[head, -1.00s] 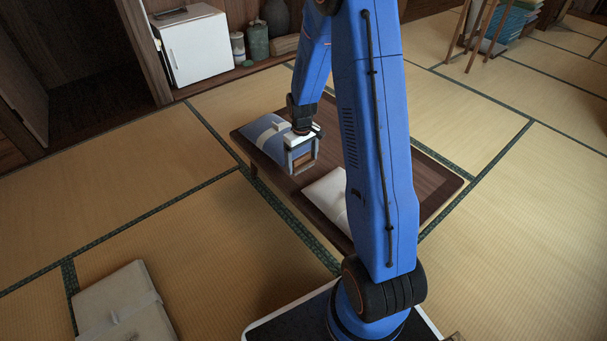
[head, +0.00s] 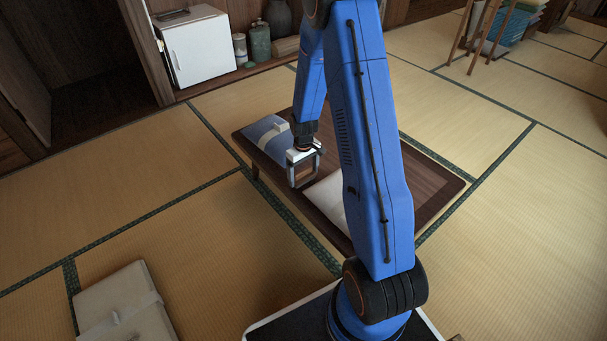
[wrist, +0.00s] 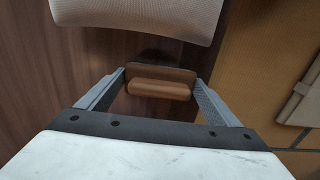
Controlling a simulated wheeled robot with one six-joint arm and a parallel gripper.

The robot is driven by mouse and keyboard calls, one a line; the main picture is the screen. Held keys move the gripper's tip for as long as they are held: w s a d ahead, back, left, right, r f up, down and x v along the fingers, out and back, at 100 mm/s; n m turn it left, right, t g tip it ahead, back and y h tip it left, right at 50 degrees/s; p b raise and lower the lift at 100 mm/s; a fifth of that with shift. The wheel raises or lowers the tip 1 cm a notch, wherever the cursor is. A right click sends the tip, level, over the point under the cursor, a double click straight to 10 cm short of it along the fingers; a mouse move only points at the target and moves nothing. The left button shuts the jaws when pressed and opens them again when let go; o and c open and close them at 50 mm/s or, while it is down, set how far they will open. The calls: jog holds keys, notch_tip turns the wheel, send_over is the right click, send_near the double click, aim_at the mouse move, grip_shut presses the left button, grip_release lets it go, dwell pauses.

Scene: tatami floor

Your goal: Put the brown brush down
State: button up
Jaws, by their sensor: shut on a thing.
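My gripper (head: 304,168) is over the dark wooden low table (head: 432,184), between a blue folded bundle and a pale one. It is shut on the brown brush (wrist: 158,88), which lies crosswise between the two grey fingers in the wrist view. The brush shows only as a small brown patch inside the gripper in the head view. A dark patch, perhaps a shadow, shows on the wood just beyond the brush. I cannot tell whether the brush touches the table.
The blue bundle (head: 267,139) with a pale band lies at the table's far left. The pale bundle (head: 326,197) lies close to the gripper, partly behind my arm. The table's right part is bare. Another pale bundle (head: 125,308) lies on the tatami at left.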

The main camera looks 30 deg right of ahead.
aim_at(303, 171)
jog(key=o, duration=1.2)
notch_tip(303, 171, up, 12)
jog(key=s+a+r+m+t, duration=0.1)
jog(key=s+a+r, duration=0.2)
jog(key=s+r, duration=0.5)
jog(key=s+a+r+t, duration=0.1)
jog(key=s+a+r, duration=0.25)
jog(key=r, duration=0.75)
jog(key=s+a+r+t, duration=0.1)
jog(key=s+r, duration=0.2)
jog(key=s, duration=0.4)
jog(key=s+a+r+t, duration=0.1)
jog(key=s+r, duration=0.1)
jog(key=s, duration=0.5)
jog(key=s+a+r+m, duration=0.1)
jog(key=s+r, duration=0.2)
jog(key=s, duration=0.4)
jog(key=shift+s+r+t, duration=0.25)
jog(key=shift+r+t, duration=0.1)
jog(key=shift+t, duration=0.05)
jog(key=shift+s+a, duration=0.1)
